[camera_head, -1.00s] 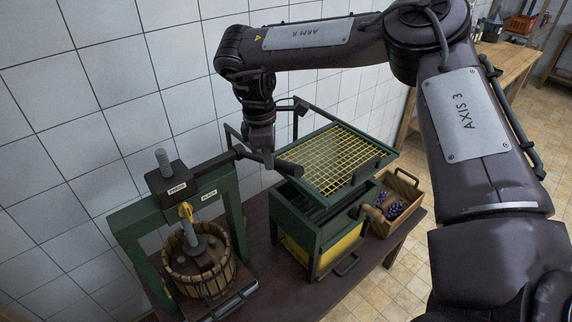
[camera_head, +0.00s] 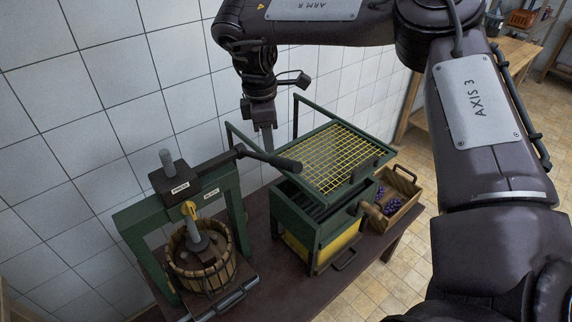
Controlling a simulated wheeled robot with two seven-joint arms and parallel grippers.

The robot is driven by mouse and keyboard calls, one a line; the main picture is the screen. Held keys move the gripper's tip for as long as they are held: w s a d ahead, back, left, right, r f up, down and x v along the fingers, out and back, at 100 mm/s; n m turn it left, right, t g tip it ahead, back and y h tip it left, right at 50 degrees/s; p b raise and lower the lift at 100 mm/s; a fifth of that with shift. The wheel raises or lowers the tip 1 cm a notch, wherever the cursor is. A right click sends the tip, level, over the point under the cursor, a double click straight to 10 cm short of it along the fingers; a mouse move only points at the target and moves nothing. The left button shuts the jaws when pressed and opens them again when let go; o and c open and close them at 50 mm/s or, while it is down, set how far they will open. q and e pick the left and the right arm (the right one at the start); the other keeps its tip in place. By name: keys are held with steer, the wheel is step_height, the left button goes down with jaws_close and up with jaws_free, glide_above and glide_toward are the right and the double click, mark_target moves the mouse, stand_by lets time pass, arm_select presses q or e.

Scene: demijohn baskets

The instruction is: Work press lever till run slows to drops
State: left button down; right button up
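The green press (camera_head: 229,205) stands at the left of the dark table, with a dark head block (camera_head: 172,182) on an upright screw. Its lever (camera_head: 285,163) points right from the head and ends in a thick dark grip. Below is the slatted wooden basket (camera_head: 216,277) with a dark plate inside. My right gripper (camera_head: 268,142) hangs from above at the lever, its fingertips close to the bar. I cannot tell whether they touch it, or whether the gripper is open or shut. My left gripper is not in view. Any run of juice is too small to tell.
A green crusher (camera_head: 318,225) with a yellow mesh hopper (camera_head: 335,158) stands right of the press, near the lever's grip. A wooden crate (camera_head: 407,185) with dark grapes is beyond it. The tiled wall (camera_head: 110,95) is close behind. My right arm covers much of the right side.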

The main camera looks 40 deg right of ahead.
mark_target(287, 163)
steer(key=o, duration=0.5)
steer(key=d+n+t+b, duration=0.1)
steer(key=n, duration=0.2)
steer(key=s+d+n+b, duration=0.1)
steer(key=d+n+b, duration=0.1)
steer(key=n, duration=0.2)
steer(key=s+d+n+t+b, duration=0.1)
steer(key=d+n+b, duration=0.1)
steer(key=n, duration=0.1)
steer(key=shift+s+d+r+n+t+y, duration=0.1)
steer(key=shift+d+r+n+t+y, duration=0.05)
steer(key=shift+r+n+t+y, duration=0.2)
steer(key=s+n+b, duration=0.1)
steer(key=n, duration=0.3)
steer(key=s+f+n+t+y+b, duration=0.1)
steer(key=n+b, duration=0.1)
steer(key=n, duration=0.2)
steer(key=s+n+t+y+b, duration=0.1)
steer(key=n+b, duration=0.1)
steer(key=n, duration=0.2)
steer(key=shift+s+a+f, duration=0.3)
steer(key=shift+a+f, duration=0.05)
steer(key=shift+w+a+f+n, duration=0.15)
steer(key=shift+f+n, duration=0.2)
steer(key=shift+f, duration=0.1)
steer(key=shift+p+x, duration=1.25)
steer(key=shift+x, duration=2.15)
steer(key=shift+w+r, duration=0.1)
steer(key=shift+c, duration=0.5)
jaws_close()
